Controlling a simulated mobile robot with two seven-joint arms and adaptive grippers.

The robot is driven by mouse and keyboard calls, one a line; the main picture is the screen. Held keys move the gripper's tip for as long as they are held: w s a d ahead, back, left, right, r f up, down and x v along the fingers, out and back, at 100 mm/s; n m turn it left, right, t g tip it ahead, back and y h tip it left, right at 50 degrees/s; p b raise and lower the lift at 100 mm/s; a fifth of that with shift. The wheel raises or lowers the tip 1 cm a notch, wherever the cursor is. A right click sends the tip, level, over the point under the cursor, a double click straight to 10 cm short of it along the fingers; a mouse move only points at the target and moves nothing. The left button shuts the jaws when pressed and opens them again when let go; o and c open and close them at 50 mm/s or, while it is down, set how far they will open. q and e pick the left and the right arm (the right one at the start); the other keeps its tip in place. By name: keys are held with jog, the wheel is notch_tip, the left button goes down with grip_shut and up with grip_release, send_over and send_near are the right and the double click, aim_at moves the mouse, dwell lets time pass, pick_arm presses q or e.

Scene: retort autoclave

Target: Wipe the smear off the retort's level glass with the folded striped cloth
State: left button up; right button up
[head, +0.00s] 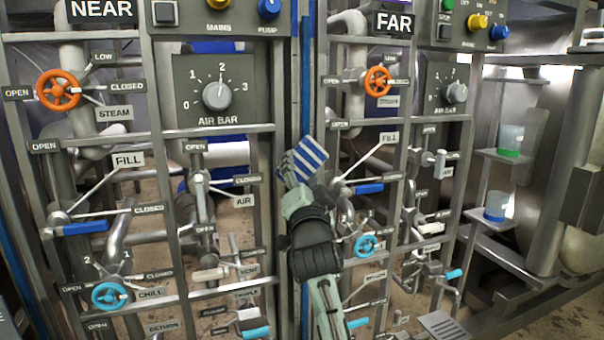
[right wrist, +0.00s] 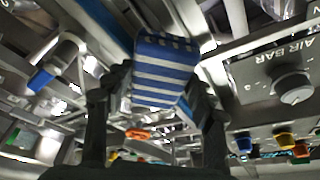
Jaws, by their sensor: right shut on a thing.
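The folded cloth (head: 303,158), with blue and white stripes, is held up between the NEAR and FAR panels in the head view. My right gripper (head: 291,178) is shut on it from below. In the right wrist view the cloth (right wrist: 163,72) sits between the two dark fingers and sticks out beyond them. A tall blue upright strip (head: 306,70) runs behind and above the cloth; I cannot tell whether the cloth touches it. I cannot make out the level glass or a smear for sure. My left gripper is not in view.
The NEAR panel (head: 145,75) and FAR panel (head: 405,70) stand on either side, with valve handles and pipes sticking out. An orange handwheel (head: 377,81) and a blue one (head: 366,245) are right of my arm. Two cups (head: 510,140) (head: 497,206) stand on small shelves at right.

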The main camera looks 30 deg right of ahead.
jog(key=shift+w, duration=0.2)
